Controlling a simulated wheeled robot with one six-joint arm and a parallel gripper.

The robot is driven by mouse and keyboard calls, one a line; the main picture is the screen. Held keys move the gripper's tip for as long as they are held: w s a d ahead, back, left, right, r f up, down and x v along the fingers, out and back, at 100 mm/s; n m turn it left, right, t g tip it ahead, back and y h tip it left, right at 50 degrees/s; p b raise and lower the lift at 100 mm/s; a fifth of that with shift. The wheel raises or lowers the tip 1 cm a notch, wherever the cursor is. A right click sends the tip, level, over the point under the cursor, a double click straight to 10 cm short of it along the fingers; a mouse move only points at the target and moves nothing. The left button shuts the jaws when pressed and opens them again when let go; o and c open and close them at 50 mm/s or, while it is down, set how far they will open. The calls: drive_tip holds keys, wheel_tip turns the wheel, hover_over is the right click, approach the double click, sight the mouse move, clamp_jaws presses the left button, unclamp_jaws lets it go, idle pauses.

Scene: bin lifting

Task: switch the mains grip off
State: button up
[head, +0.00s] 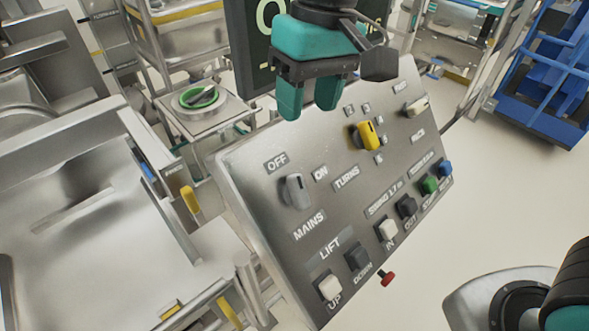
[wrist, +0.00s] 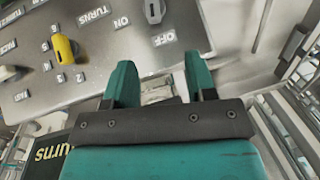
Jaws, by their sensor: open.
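The mains grip (head: 296,190) is a grey knob on the left of a tilted metal control panel (head: 250,150). OFF lies above left of it, ON above right. It shows at the top edge of the wrist view (wrist: 154,10), partly cut off, with its lower end towards OFF. I cannot tell its exact setting. My gripper (head: 309,100) is open and empty, near the panel's upper edge, up and away from the grip. Both green fingers (wrist: 160,76) show in the wrist view, apart from the grip.
A yellow turns knob (head: 367,136) and a pale knob (head: 416,107) sit further right on the panel. Lift buttons (head: 357,257) and other push buttons line its lower part. A steel bin (head: 90,215) stands at left, a blue frame (head: 545,95) at upper right.

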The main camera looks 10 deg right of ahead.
sight(299, 187)
drive_tip(key=f, duration=0.5)
drive_tip(key=f+p, duration=0.1)
drive_tip(key=f, duration=0.4)
drive_tip(key=s+a+f+p, duration=0.1)
drive_tip(key=f, duration=0.5)
drive_tip(key=c, duration=0.7)
drive_tip(key=shift+s+a+n+t+h, duration=0.1)
drive_tip(key=shift+n+t+h, duration=0.4)
drive_tip(key=shift+n+h, duration=0.25)
drive_tip(key=o, duration=0.7)
wheel_tip(299, 187, up, 17)
drive_tip(key=b, duration=0.2)
drive_tip(key=shift+s+r, duration=0.15)
drive_tip(key=shift+r, duration=0.05)
